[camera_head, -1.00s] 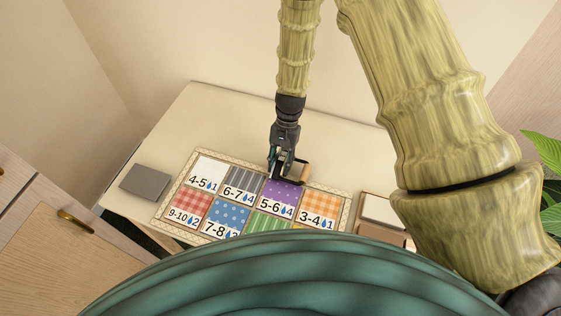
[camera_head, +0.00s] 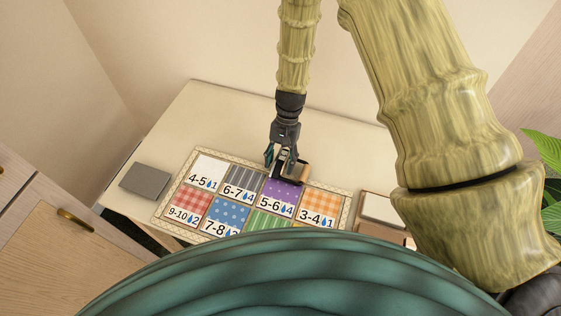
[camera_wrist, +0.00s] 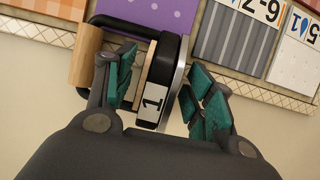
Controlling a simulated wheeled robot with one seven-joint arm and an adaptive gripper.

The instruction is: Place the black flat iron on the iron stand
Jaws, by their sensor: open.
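The black flat iron (camera_head: 291,181) with a light wooden handle (camera_wrist: 87,54) stands on the patterned board, at the purple-dotted panel marked 5-6. In the wrist view the iron (camera_wrist: 158,72) shows a white label with a 1 and a silvery sole edge. My gripper (camera_head: 279,159) is open. In the wrist view its teal-padded fingers (camera_wrist: 164,72) lie on either side of the iron's body, one of them between body and handle. Whether a pad touches the iron cannot be told. No stand is clearly recognisable; a flat grey plate (camera_head: 145,181) lies left of the board.
The board (camera_head: 346,214) with several coloured, numbered panels lies on a pale table (camera_head: 210,114) against the wall. A brown holder with a white pad (camera_head: 382,209) is at the right. A wooden cabinet (camera_head: 50,235) is at the left. The table behind the board is clear.

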